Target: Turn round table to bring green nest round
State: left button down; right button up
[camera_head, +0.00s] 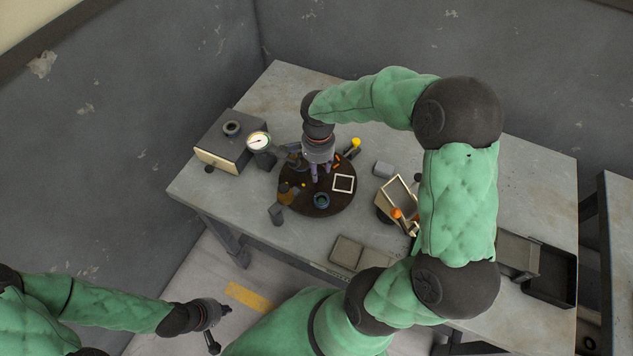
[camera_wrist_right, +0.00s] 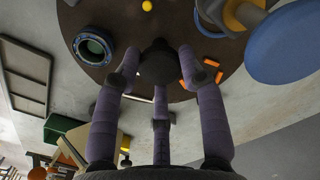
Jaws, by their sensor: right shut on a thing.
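The dark round table (camera_head: 338,204) sits on the grey bench, and it fills the top of the right wrist view (camera_wrist_right: 122,22). My right gripper (camera_head: 321,176) reaches down over its middle. In the right wrist view its purple fingers close around a dark central knob (camera_wrist_right: 160,64). On the round table are a white square frame (camera_head: 343,183), a blue-rimmed ring (camera_head: 321,200), orange pieces (camera_wrist_right: 205,72) and yellow marks (camera_head: 284,187).
A dial gauge (camera_head: 258,142) and a grey box (camera_head: 229,140) stand left of the round table. A bin with an orange-handled tool (camera_head: 397,213) stands to the right. Dark trays (camera_head: 549,272) lie at far right. The bench's back right is clear.

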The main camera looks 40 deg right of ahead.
dwell(0.3)
jog(key=m+b, duration=0.1)
jog(key=m, duration=0.1)
jog(key=shift+f+m, duration=0.15)
jog(key=shift+m, duration=0.15)
jog(key=shift+m+b, duration=0.4)
jog(key=shift+m, duration=0.7)
jog(key=m+b, duration=0.1)
jog(key=m, duration=0.2)
jog(key=shift+m, duration=0.8)
